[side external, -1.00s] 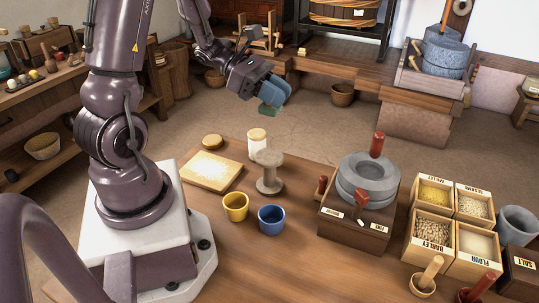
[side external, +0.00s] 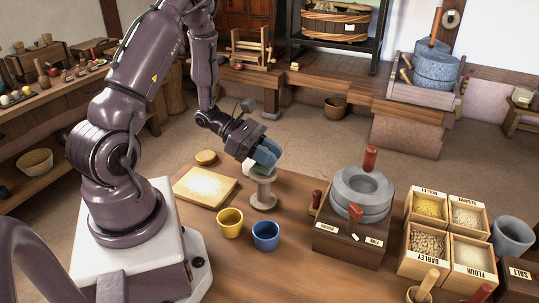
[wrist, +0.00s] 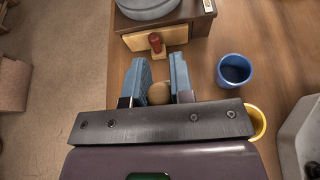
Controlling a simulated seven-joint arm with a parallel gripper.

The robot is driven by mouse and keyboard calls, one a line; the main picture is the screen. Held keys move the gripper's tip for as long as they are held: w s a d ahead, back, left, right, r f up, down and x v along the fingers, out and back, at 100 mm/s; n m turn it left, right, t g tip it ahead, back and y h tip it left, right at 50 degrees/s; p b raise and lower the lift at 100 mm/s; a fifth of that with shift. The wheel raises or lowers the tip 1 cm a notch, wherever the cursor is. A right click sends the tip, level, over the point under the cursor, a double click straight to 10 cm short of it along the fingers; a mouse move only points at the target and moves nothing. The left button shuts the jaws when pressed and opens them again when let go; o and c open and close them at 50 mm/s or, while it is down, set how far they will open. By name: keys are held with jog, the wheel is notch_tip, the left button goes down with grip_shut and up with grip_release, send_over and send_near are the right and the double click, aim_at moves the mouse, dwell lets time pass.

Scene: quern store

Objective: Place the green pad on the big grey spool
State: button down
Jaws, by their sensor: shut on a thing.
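The big grey spool (side external: 263,196) stands upright on the wooden table, behind the blue cup. My gripper (side external: 264,158) is low, right above the spool's top, with its blue fingers pointing down and to the right. It is shut on the green pad, which the fingers mostly hide in the side view; I cannot tell whether the pad touches the spool.
A blue cup (side external: 266,236) and a yellow cup (side external: 230,222) stand in front of the spool. A pale board (side external: 205,184) lies to its left. A grey quern (side external: 362,194) on a wooden box and several grain boxes (side external: 428,206) stand to the right.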

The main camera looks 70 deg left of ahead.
jog(key=shift+f, duration=0.2)
jog(key=c, duration=1)
grip_release()
jog(key=shift+r, duration=0.1)
